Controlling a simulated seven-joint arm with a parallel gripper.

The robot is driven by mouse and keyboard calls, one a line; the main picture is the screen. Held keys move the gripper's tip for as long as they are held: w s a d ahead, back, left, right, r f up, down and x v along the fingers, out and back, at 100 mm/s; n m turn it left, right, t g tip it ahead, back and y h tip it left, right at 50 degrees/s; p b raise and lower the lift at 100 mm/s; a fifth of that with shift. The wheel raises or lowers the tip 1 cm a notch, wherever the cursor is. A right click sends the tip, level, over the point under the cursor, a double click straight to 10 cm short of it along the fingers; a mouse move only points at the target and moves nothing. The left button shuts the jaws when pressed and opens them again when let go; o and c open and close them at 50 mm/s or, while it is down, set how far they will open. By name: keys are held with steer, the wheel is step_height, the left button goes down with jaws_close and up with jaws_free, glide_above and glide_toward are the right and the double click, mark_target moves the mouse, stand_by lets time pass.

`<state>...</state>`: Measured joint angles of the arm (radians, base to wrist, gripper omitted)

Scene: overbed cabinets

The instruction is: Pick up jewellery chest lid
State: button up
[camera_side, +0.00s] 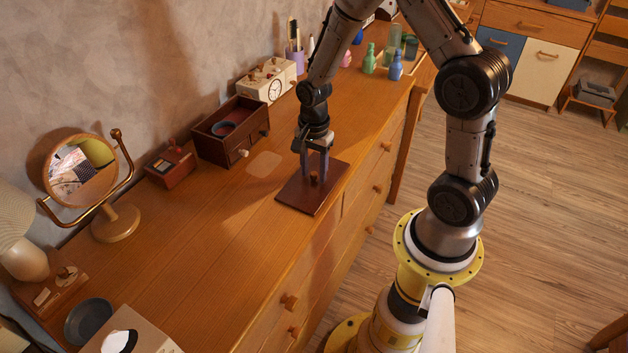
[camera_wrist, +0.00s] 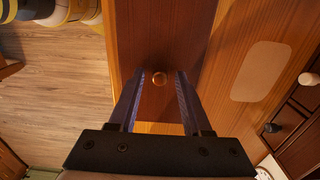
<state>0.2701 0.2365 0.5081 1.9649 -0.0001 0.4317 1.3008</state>
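My gripper (camera_side: 315,163) points down over the lid and is open. The open dark brown chest (camera_side: 222,146) stands against the wall, with a round dark thing inside.
A pale rounded patch (camera_side: 264,165) lies on the dresser top between chest and lid. A small red-brown box (camera_side: 170,167), a round mirror (camera_side: 85,170) and a cream clock box (camera_side: 267,80) stand along the wall. Bottles (camera_side: 395,65) stand at the far end.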

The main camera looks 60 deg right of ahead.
jaws_close()
steer(key=shift+r, duration=0.15)
